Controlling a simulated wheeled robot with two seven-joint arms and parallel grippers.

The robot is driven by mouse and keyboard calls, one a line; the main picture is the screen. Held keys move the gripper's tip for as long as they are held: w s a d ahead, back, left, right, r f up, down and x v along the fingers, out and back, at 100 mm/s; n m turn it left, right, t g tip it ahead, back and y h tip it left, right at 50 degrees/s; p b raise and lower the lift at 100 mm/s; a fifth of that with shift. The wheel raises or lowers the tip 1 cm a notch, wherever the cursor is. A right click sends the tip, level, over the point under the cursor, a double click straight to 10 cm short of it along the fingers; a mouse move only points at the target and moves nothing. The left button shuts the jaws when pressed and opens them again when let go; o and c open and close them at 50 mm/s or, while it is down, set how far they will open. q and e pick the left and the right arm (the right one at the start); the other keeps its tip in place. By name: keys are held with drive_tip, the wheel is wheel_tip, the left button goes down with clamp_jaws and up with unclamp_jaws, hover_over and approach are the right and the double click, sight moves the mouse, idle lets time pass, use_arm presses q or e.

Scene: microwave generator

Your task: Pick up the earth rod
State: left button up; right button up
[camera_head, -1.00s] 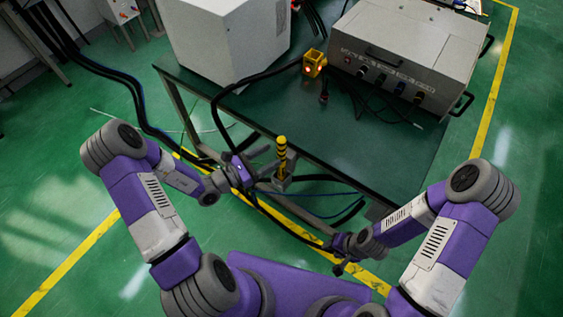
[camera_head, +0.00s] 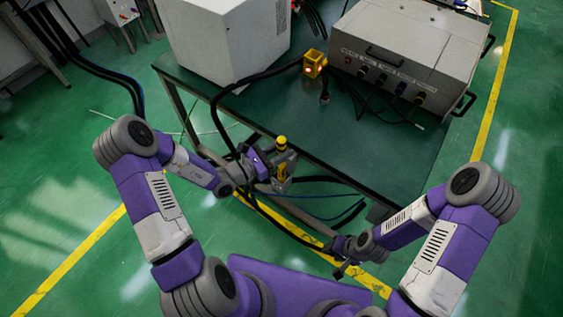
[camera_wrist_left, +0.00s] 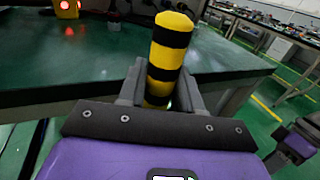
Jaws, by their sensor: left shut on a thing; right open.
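The earth rod (camera_head: 281,143) stands upright in front of the near edge of the green table, its top banded yellow and black. It also shows in the left wrist view (camera_wrist_left: 170,45), upright between the jaws. My left gripper (camera_head: 279,161) is shut on the rod below its top, with one finger on each side (camera_wrist_left: 164,88). The rod's lower part is mostly hidden by the gripper. My right gripper (camera_head: 339,266) is open and empty, low at the right of my base, away from the rod.
The green table (camera_head: 340,150) holds a white box (camera_head: 230,40), a grey control unit (camera_head: 405,50) and a yellow block (camera_head: 314,63) with glowing lights. Black cables (camera_head: 228,115) hang over the table's left side. Open green floor lies at the left.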

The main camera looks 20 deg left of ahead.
sight(281, 138)
use_arm(q)
clamp_jaws()
wheel_tip(281, 138, up, 10)
drive_tip(key=p, duration=0.3)
drive_tip(key=shift+f+p, duration=0.15)
drive_tip(key=shift+p, duration=0.25)
drive_tip(key=shift+r+p, duration=1.3)
drive_tip(key=shift+r, duration=0.4)
drive_tip(key=shift+f, duration=0.2)
